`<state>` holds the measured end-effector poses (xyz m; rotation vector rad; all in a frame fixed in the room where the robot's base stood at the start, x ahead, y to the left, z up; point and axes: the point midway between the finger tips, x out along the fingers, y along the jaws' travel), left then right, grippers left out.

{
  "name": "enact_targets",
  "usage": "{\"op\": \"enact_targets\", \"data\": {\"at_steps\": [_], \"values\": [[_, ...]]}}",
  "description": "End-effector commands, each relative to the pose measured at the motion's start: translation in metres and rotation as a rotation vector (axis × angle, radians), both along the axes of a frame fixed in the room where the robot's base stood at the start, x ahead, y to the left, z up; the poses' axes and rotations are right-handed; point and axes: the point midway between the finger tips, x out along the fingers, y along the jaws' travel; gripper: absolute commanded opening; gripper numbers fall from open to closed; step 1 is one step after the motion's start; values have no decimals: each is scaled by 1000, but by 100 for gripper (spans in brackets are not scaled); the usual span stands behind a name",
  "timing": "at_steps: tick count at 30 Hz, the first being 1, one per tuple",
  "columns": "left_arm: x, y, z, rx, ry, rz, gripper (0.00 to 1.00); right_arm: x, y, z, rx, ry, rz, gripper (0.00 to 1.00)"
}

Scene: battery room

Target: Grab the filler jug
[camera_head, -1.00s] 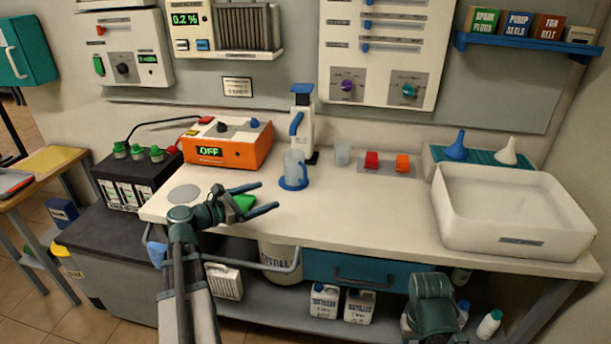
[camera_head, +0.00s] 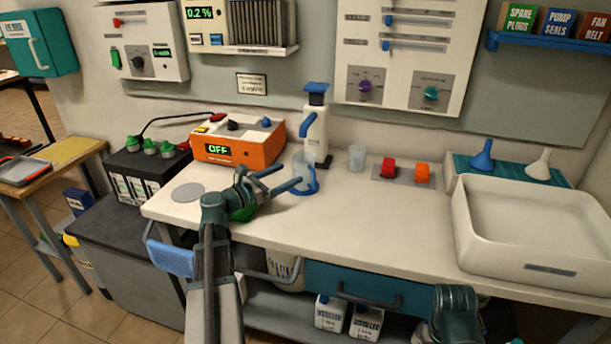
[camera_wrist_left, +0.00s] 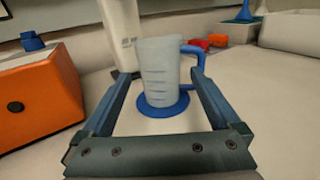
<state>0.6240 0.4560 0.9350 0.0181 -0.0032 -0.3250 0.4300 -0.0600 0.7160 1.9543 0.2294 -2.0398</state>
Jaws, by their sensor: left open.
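The filler jug (camera_head: 302,165) is a translucent pale jug with a blue handle. It stands upright on a round blue pad (camera_wrist_left: 165,108) on the white bench. In the left wrist view the jug (camera_wrist_left: 160,68) is between my open left fingers (camera_wrist_left: 162,82), with its handle at the right, by the right fingertip. In the head view my left gripper (camera_head: 288,177) reaches in from the left, its fingertips at the jug. I cannot tell whether a finger touches it. My right gripper's fingers are not in view.
An orange box reading OFF (camera_head: 238,147) stands left of the jug. A white and blue dispenser (camera_head: 317,125) stands just behind it. A clear cup (camera_head: 357,158), red and orange switches (camera_head: 405,172) and a white basin (camera_head: 530,222) are to the right. The front middle bench is clear.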

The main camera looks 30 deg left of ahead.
Motion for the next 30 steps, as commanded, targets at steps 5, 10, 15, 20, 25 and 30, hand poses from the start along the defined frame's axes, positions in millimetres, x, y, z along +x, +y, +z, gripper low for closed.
{"op": "enact_targets", "data": {"at_steps": [5, 10, 15, 20, 25, 30], "values": [[15, -5, 0, 0, 0, -1, 96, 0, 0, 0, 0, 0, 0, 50], [17, -6, 0, 1, 0, 1, 96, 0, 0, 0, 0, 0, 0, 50], [25, -7, -4, 1, 0, 0, 96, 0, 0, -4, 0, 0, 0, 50], [45, -14, -10, 1, 0, -1, 96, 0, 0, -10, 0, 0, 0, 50], [65, -20, -9, 1, 0, 0, 96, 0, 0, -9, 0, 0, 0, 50], [66, -22, -9, 1, 0, 1, 96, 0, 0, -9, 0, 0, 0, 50]]}}
